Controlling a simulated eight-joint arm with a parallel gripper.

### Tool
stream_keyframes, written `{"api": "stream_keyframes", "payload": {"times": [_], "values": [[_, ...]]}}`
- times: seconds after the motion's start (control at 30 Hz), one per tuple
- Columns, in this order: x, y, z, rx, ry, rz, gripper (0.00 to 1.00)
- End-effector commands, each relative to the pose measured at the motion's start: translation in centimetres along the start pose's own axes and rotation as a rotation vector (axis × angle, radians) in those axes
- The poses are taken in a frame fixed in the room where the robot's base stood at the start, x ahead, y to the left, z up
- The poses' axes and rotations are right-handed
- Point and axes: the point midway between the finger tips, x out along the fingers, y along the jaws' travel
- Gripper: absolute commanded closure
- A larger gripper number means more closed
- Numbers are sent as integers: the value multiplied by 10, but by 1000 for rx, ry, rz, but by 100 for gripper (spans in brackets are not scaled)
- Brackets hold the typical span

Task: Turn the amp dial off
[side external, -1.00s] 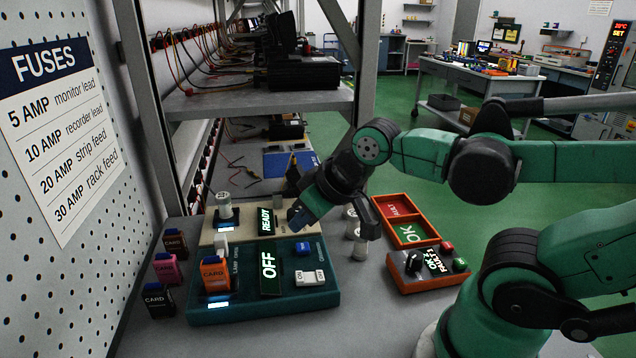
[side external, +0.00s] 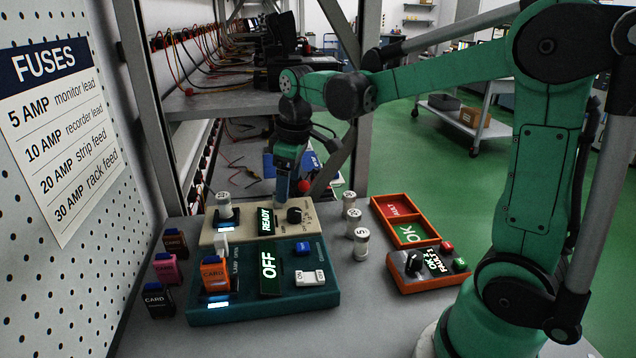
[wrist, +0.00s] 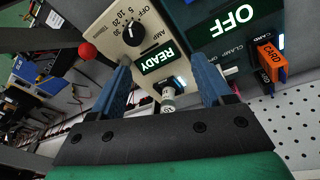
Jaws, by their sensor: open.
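The amp dial is a round black knob (side external: 294,215) on a beige panel box (side external: 240,240). In the wrist view the dial (wrist: 132,36) sits among printed numbers, with the word AMP beside it; I cannot tell which number its pointer faces. A lit READY display (wrist: 159,62) is on the same panel. My gripper (side external: 283,198) points down at the back of the beige box, left of and behind the dial. In the wrist view its two blue fingers are apart and empty (wrist: 165,72), with the dial beyond the left fingertip, not between them.
A teal box (side external: 330,292) with a lit OFF display stands in front. A red ball (side external: 304,186) is behind the dial. White fuses (side external: 361,245) stand to the right, before an orange tray (side external: 425,240). Coloured cards (side external: 165,268) stand at left. A steel rack post (side external: 362,150) rises behind.

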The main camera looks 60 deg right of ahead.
Motion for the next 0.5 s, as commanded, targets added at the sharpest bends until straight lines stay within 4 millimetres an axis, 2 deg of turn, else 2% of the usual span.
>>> {"api": "stream_keyframes", "payload": {"times": [0.03, 0.2, 0.33, 0.5], "values": [[8, 12, -4, -27, -33, -18, 28], [32, 37, -5, -117, -117, -82, 28], [42, 45, -5, -152, -144, -110, 28], [56, 46, -3, -162, -151, -117, 28]]}}
